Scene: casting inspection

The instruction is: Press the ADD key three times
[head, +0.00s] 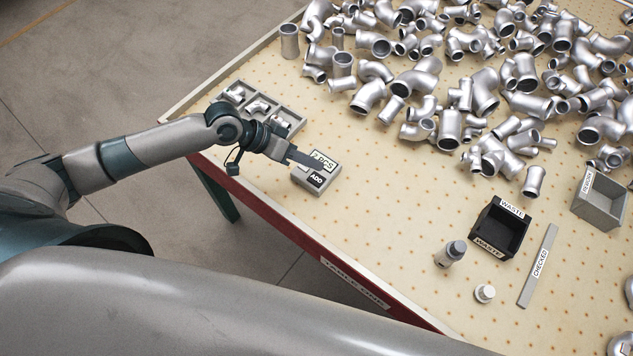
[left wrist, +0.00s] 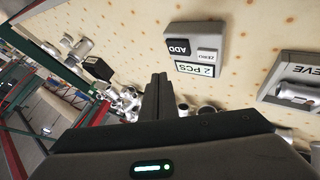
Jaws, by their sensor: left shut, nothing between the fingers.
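The counter box (head: 315,176) is a small grey unit on the left part of the table. Its black ADD key (head: 317,180) faces up, and a display reading "2 PCS" (head: 323,161) sits behind it. In the left wrist view the box (left wrist: 196,45) shows the ADD key (left wrist: 178,47), a small white ZERO key (left wrist: 206,56) and the "2 PCS" display (left wrist: 195,69). My left gripper (head: 307,160) is shut and empty, with its fingertips over or beside the box in the head view. In the left wrist view its fingers (left wrist: 158,85) point just left of the box. Contact cannot be told. My right gripper is not in view.
A divided grey tray (head: 262,108) with fittings stands behind the box. Many metal pipe fittings (head: 450,120) cover the back. A black WASTE bin (head: 500,232), a CHECKED strip (head: 538,265) and a grey REWORK bin (head: 600,200) stand to the right.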

